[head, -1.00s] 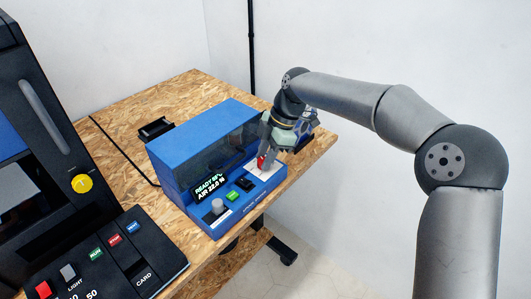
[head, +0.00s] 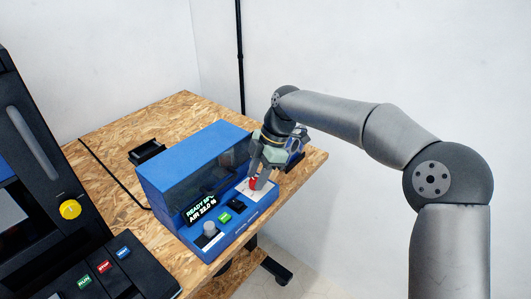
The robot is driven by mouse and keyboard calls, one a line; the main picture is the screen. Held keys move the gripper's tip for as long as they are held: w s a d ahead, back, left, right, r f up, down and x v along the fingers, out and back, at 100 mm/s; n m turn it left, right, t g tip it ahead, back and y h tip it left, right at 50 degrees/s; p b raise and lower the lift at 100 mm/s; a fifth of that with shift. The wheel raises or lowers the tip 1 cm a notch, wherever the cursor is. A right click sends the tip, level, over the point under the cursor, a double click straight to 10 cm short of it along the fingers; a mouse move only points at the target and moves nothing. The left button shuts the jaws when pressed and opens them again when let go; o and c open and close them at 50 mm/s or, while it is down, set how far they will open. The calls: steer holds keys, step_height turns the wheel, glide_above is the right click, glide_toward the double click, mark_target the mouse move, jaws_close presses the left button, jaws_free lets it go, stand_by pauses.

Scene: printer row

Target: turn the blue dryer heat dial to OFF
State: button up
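The blue dryer (head: 195,165) stands on the chipboard table, with a dark clear window and a lit display (head: 201,208) showing READY and an AIR percentage. A red knob (head: 253,183) sits on a white plate at the right end of its front panel. A grey round knob (head: 210,229) is at the left end. I cannot read which one is the heat dial, or its OFF mark. My gripper (head: 257,178) points down at the red knob, its fingers beside it and partly hiding it. Whether they grip it is too small to tell.
A green button (head: 225,217) and a black switch (head: 235,205) lie between the knobs. A dark machine with a yellow knob (head: 70,209) stands at left.

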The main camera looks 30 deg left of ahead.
steer(key=v, duration=1.7)
steer(key=shift+f, duration=0.1)
